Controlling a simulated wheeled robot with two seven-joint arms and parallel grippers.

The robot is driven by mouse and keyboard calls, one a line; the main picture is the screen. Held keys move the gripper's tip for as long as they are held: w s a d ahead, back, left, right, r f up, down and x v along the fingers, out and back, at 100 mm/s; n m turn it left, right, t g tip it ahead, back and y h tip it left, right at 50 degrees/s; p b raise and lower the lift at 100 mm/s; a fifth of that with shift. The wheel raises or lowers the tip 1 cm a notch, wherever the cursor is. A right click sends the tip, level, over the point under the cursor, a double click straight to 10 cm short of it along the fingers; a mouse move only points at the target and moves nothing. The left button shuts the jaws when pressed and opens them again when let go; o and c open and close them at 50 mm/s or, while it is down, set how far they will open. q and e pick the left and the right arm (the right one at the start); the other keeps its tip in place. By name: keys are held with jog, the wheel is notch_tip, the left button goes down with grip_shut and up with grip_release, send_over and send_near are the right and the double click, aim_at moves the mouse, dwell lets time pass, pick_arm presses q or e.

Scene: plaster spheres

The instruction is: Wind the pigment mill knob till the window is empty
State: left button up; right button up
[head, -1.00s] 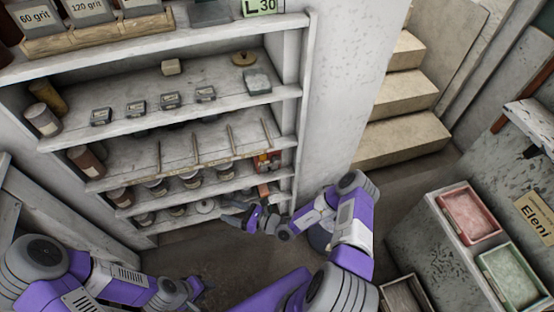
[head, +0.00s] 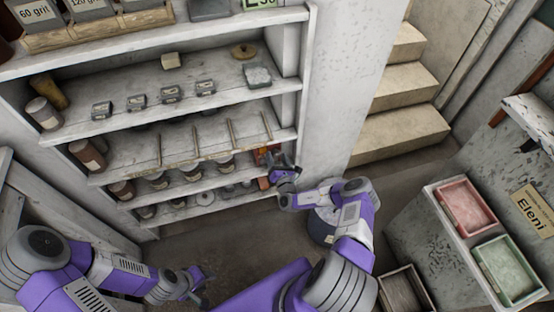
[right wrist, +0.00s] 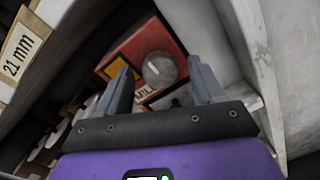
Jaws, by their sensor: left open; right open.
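The pigment mill (right wrist: 135,50) is a red box on a low shelf, and it also shows small in the head view (head: 262,153), partly behind my right gripper (head: 282,166). Its round grey knob (right wrist: 158,69) faces my right wrist camera. A yellow-orange patch (right wrist: 117,68), perhaps the window, is left of the knob, partly behind a finger. My right gripper (right wrist: 158,71) is open, and the knob appears between its fingertips; I cannot tell whether they touch it. My left gripper (head: 203,279) is open and empty, low above the floor.
The shelf's white side wall (right wrist: 238,50) stands close right of the mill. A "21 mm" label (right wrist: 20,48) is on the shelf edge at left. Several jars (head: 190,172) line the mill's shelf. Thin rods (head: 231,133) lie on the shelf above.

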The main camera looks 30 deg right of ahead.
jog(key=shift+w+d, duration=0.1)
jog(key=shift+w, duration=0.1)
jog(key=shift+c, duration=0.5)
jog(key=c, duration=1)
jog(key=shift+m, duration=0.3)
